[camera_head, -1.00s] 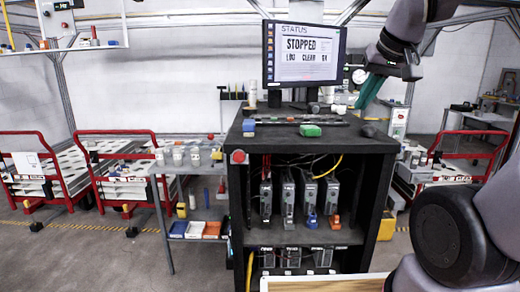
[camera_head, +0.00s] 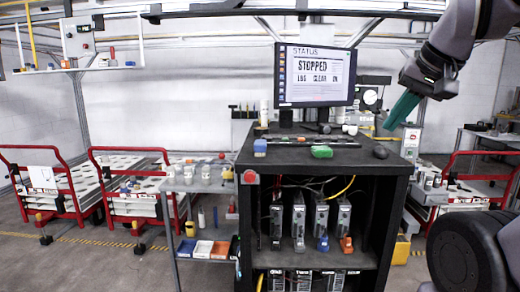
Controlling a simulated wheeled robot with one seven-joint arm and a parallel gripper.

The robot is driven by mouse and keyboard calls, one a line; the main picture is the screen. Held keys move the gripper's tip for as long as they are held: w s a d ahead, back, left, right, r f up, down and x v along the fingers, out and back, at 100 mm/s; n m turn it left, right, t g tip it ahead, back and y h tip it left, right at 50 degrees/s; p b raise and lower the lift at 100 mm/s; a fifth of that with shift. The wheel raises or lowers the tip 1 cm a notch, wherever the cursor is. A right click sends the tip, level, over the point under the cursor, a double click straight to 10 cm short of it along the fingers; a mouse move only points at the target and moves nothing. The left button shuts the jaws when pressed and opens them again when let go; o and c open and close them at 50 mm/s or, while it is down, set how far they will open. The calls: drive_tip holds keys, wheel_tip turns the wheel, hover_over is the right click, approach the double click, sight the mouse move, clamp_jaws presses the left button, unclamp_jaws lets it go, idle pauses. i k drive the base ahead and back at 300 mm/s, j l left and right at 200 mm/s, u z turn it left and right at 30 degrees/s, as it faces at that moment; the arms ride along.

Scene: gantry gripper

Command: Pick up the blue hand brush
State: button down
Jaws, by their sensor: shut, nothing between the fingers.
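A small blue block-shaped thing (camera_head: 260,147) with a paler lower part lies on the left of the black cabinet top (camera_head: 290,160). It may be the blue hand brush, but it is too small to be sure. My gripper (camera_head: 393,127) has teal fingers that show as one closed, slanted shape. It is shut and empty. In the picture it hangs at the right of the monitor, well apart from the blue thing and to its right.
A green block (camera_head: 322,152) and a dark rounded thing (camera_head: 381,152) lie on the cabinet top. The monitor (camera_head: 315,75) stands behind them. A side table (camera_head: 195,186) with several cups adjoins the cabinet's left. Red-framed carts (camera_head: 130,185) stand further left.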

sight(260, 145)
drive_tip(key=i+u, duration=0.15)
drive_tip(key=u, duration=0.25)
drive_tip(key=i+u, duration=0.1)
drive_tip(key=u, duration=0.25)
drive_tip(key=i+l+u, duration=0.1)
drive_tip(key=u, duration=0.3)
